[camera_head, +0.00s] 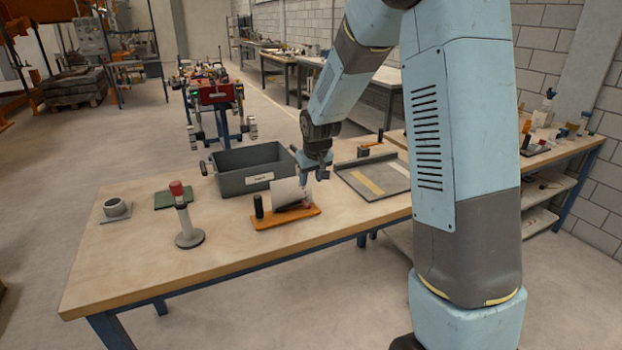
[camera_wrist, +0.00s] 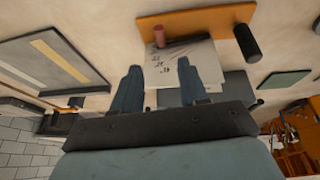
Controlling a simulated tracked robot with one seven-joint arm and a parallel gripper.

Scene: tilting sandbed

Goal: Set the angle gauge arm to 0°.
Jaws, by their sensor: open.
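The angle gauge has an orange base (camera_head: 287,219), an upright white plate (camera_head: 287,192) and a black post (camera_head: 259,206) at its left end. In the wrist view the white plate (camera_wrist: 178,62) carries small dark markings, too blurred to read. The gauge arm (camera_wrist: 185,41) is a dark bar with a reddish knob (camera_wrist: 159,36), lying along the base side of the plate. The knob also shows at the plate's lower right in the head view (camera_head: 307,204). My gripper (camera_wrist: 159,66) is open and empty, its fingers apart over the plate. Whether they touch it is unclear.
A grey labelled bin (camera_head: 235,182) with side handles stands behind the gauge. A grey tray (camera_head: 352,183) with yellowish strips lies to the right. The front left tabletop is clear.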

